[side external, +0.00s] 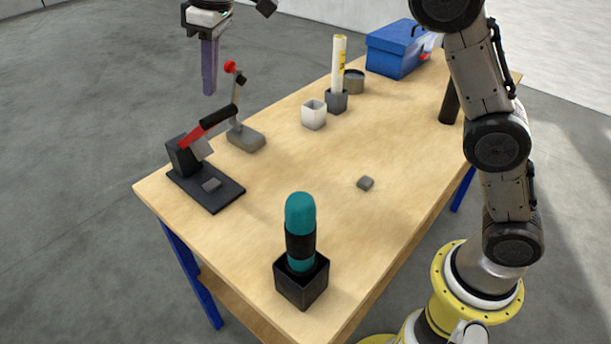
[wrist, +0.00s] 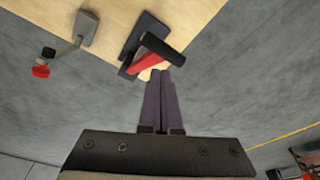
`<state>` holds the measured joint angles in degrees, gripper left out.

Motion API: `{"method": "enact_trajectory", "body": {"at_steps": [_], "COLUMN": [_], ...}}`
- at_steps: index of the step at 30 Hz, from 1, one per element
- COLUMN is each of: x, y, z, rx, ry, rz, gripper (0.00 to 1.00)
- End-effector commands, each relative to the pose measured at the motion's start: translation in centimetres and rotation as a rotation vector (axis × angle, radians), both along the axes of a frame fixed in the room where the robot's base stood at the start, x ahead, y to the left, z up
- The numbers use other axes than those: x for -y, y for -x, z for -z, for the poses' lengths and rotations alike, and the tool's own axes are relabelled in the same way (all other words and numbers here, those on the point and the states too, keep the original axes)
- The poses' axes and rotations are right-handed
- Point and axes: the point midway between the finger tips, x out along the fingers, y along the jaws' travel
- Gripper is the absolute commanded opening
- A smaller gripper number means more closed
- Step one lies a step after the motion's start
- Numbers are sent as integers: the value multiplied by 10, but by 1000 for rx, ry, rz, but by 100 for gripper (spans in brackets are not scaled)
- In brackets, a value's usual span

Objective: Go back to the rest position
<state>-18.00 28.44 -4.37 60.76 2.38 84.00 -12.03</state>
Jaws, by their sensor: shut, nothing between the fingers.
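My gripper (side external: 209,92) hangs high at the top left of the side external view, above the far left part of the table. Its two purple fingers are together and hold nothing. In the wrist view the closed fingers (wrist: 161,75) point toward the table edge, in line with a red and black handle (wrist: 150,57). That handle belongs to a device on a dark base plate (side external: 226,198), at the table's left edge in the side external view. The fingers look well above it.
The table's middle is mostly clear.

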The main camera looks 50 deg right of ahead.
Motion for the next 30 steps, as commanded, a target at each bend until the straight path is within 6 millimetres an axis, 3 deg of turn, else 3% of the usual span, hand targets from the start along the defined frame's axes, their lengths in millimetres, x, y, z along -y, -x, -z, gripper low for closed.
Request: {"method": "enact_trajectory", "body": {"at_steps": [2, 7, 12, 16, 23, 30], "x": [5, 30, 72, 99, 136, 161], "y": [0, 18, 73, 118, 200, 280], "z": [-4, -50, -85, -93, -74, -13], "rx": [8, 86, 139, 175, 233, 281], "ry": [-3, -25, -34, -40, -49, -59], "rz": [8, 47, 110, 167, 277, 398], "gripper": [0, 0, 0, 0, 0, 0]}}
